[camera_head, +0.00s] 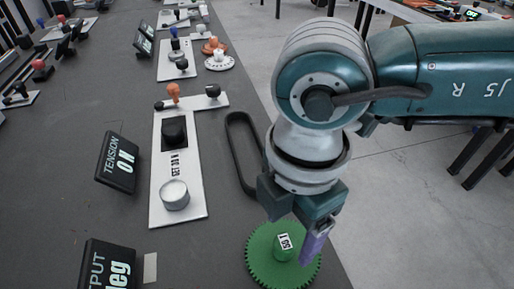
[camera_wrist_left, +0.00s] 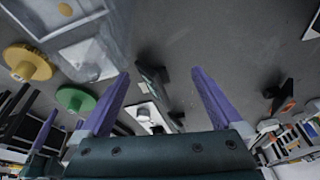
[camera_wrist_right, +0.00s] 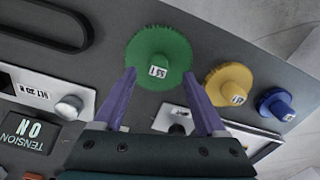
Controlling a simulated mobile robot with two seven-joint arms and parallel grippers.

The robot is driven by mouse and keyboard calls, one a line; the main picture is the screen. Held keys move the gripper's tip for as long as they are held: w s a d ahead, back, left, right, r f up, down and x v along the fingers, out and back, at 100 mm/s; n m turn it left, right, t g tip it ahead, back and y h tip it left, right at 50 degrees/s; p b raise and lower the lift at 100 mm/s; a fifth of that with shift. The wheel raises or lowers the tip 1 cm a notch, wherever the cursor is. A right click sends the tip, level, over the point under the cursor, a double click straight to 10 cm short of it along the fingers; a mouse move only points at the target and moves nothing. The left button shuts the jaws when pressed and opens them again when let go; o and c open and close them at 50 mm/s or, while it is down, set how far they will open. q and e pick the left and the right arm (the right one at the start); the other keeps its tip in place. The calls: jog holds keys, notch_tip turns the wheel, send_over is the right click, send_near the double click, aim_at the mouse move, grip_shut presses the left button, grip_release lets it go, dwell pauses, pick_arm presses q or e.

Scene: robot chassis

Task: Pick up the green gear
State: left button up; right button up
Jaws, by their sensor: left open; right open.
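The green gear (camera_head: 262,262) lies flat on the dark table near its right edge, with a labelled hub standing up from its middle. My right gripper (camera_head: 312,245) is above the gear, pointing down at it, open and empty. In the right wrist view the green gear (camera_wrist_right: 158,57) lies beyond the open fingertips (camera_wrist_right: 160,75), roughly centred between them. My left gripper (camera_wrist_left: 160,78) shows only in its own wrist view, open with nothing between its fingers. That view also shows a green disc (camera_wrist_left: 76,99) and a yellow one (camera_wrist_left: 27,62) at the left.
A yellow gear (camera_wrist_right: 230,85) and a smaller blue gear (camera_wrist_right: 275,104) lie beside the green one. A black belt loop (camera_head: 243,153) lies behind it. A white control panel (camera_head: 178,207) with knobs and a TENSION display (camera_head: 118,162) stand to the left.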

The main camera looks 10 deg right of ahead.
aim_at(285, 242)
notch_tip(285, 242, down, 4)
jog(key=shift+w+a+f+b, duration=0.1)
jog(key=shift+a+f+b, duration=0.1)
jog(key=shift+b, duration=0.25)
grip_shut()
dwell(0.4)
